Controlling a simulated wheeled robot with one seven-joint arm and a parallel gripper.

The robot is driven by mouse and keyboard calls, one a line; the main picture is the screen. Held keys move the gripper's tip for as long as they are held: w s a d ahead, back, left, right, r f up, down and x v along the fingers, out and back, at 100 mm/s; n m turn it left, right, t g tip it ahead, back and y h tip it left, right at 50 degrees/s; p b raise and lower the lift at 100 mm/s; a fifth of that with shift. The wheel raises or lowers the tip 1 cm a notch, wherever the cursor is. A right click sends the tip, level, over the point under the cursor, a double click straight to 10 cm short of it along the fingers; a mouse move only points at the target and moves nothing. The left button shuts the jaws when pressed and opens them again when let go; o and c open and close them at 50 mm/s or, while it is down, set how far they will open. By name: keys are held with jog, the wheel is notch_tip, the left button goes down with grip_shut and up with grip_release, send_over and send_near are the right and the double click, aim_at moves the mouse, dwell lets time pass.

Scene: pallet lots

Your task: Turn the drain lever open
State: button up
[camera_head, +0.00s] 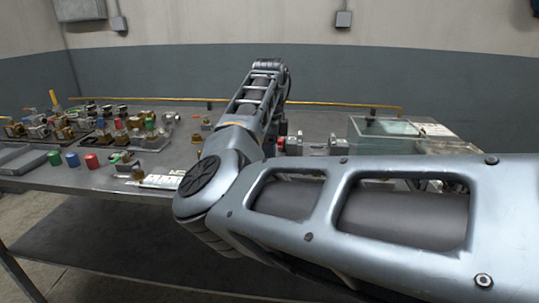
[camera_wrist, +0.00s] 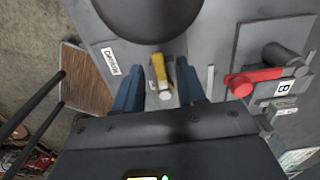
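In the wrist view a yellow lever (camera_wrist: 160,72) with a pale round end lies between the two blue fingers of my gripper (camera_wrist: 157,82). The fingers are apart, with a narrow gap visible on each side of the lever, so my gripper looks open. A red lever (camera_wrist: 250,79) on a grey fitting is right of the right finger. A label with a "B" (camera_wrist: 284,87) sits beside it. I cannot tell from the markings which lever is the drain lever. In the head view my arm hides my gripper and both levers cannot be made out.
A grey workbench (camera_head: 120,178) carries many small fittings and coloured cylinders (camera_head: 91,160) at the left. A clear box (camera_head: 384,135) stands at the right. A yellow rail (camera_head: 330,104) runs along the back edge. In the wrist view a large dark round part (camera_wrist: 150,15) is above the yellow lever.

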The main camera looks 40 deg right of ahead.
grip_shut()
dwell(0.3)
